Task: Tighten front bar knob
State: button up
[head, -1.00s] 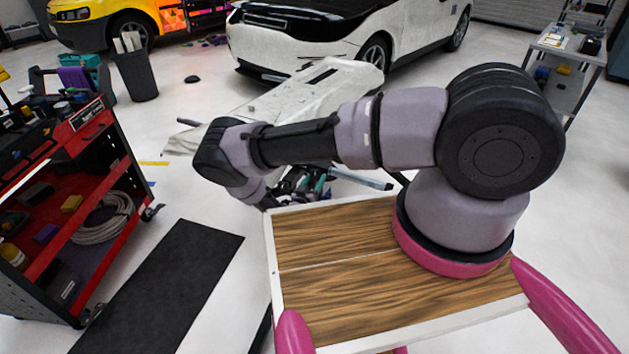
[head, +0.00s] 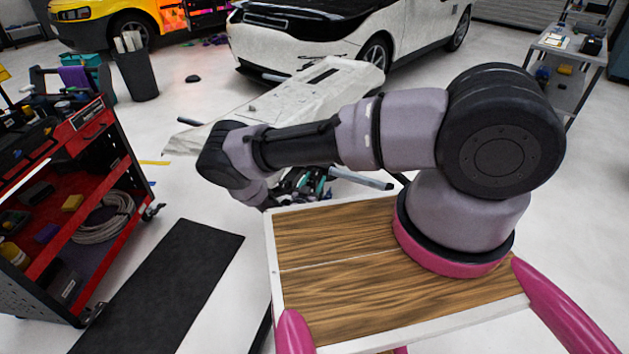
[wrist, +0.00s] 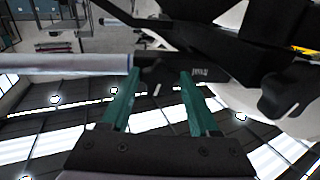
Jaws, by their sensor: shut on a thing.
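A black lobed knob (wrist: 157,76) sits between the teal fingertips of my gripper (wrist: 158,84) in the wrist view. My gripper is shut on it, with one finger on each side. A grey round bar (wrist: 70,64) runs in from the left to a black bracket (wrist: 205,73) beside the knob. In the head view my arm hides most of the gripper and the knob; some teal finger (head: 321,185) shows beyond the wooden top. A grey bar (head: 362,178) shows to the right of it.
A second black knob (wrist: 286,96) is at the right of the wrist view. A pale panel (head: 290,100) lies beyond my arm, before a white car (head: 345,40). A red tool cart (head: 75,215) stands left. A black mat (head: 165,290) lies on open floor.

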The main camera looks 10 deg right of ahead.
jog(key=o, duration=1.4)
jog(key=shift+c, duration=0.2)
jog(key=v, duration=1.1)
jog(key=shift+f, duration=0.1)
